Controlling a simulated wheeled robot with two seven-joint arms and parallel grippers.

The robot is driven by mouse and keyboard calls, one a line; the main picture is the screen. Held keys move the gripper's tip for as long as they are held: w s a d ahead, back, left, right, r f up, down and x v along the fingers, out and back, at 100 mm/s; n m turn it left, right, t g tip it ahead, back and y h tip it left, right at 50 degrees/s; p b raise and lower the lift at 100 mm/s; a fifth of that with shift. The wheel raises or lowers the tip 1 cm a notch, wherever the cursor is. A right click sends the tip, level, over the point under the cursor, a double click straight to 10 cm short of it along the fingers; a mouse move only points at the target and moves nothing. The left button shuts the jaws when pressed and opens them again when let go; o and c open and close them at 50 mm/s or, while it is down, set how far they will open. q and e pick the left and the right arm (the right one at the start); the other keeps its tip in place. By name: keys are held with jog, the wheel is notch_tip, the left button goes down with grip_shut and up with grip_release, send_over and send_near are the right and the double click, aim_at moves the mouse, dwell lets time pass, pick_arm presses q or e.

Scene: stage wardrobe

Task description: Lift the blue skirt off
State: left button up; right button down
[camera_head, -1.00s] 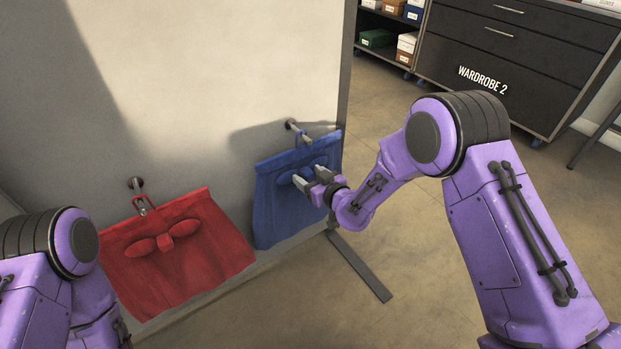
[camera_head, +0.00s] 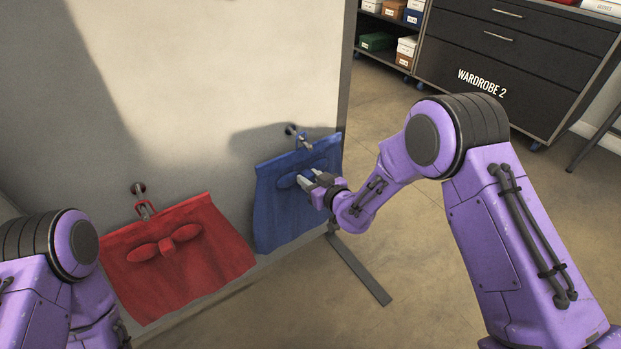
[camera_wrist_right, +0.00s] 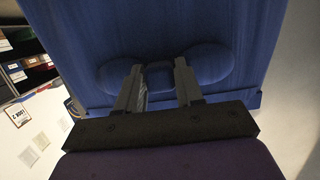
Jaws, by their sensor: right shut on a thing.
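The blue skirt (camera_head: 276,208) hangs upright against the pale panel in the head view, below a metal peg (camera_head: 290,130). Its hanger hook (camera_head: 304,146) is at the peg's outer end; I cannot tell whether it still rests on it. My right gripper (camera_head: 308,181) is shut on the small middle part of the skirt's bow. In the right wrist view, that bow knot (camera_wrist_right: 159,77) sits between the two fingers, with blue cloth filling most of the view. My left arm shows at the lower left, but its gripper is out of view.
A red skirt (camera_head: 180,262) with a bow hangs from another peg (camera_head: 138,188) to the left. The panel (camera_head: 240,70) ends just right of the blue skirt, with a metal foot (camera_head: 362,270) on the floor. Open floor lies beyond; a dark drawer cabinet (camera_head: 500,60) stands behind.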

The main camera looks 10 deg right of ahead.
jog(key=s+d+p, duration=0.1)
jog(key=s+d, duration=0.2)
jog(key=s, duration=0.5)
jog(key=shift+p, duration=0.4)
dwell(0.5)
jog(key=shift+s, duration=0.15)
jog(key=s+d, duration=0.2)
jog(key=s, duration=0.5)
jog(key=s+d+b, duration=0.1)
jog(key=s+d, duration=0.2)
jog(key=s, duration=0.5)
jog(key=shift+d+b, duration=0.25)
jog(key=shift+b, duration=0.05)
